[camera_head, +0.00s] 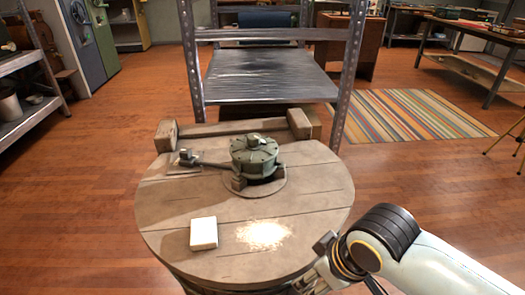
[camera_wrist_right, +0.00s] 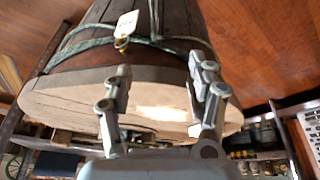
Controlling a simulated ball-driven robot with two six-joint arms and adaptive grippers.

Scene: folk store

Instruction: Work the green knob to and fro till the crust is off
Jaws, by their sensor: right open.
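The green knob (camera_head: 254,157), a squat ribbed drum with a small piece on top, sits on a round base on the wooden barrel top (camera_head: 180,215). A thin arm runs left from it to a small fitting (camera_head: 186,157). I cannot make out any crust on it. A pale powder patch (camera_head: 264,235) lies in front of the knob, beside a white block (camera_head: 203,233). My right gripper (camera_wrist_right: 160,80) is open and empty in the wrist view, beside the barrel's rim. In the head view it is partly cut off at the lower edge. My left gripper is not in view.
Wooden blocks and a beam (camera_head: 232,128) line the barrel's back edge. A metal shelf rack (camera_head: 270,76) stands behind it. A striped rug (camera_head: 415,115) lies at the right. A paper tag (camera_wrist_right: 126,25) hangs on the barrel's side. The barrel top's right part is clear.

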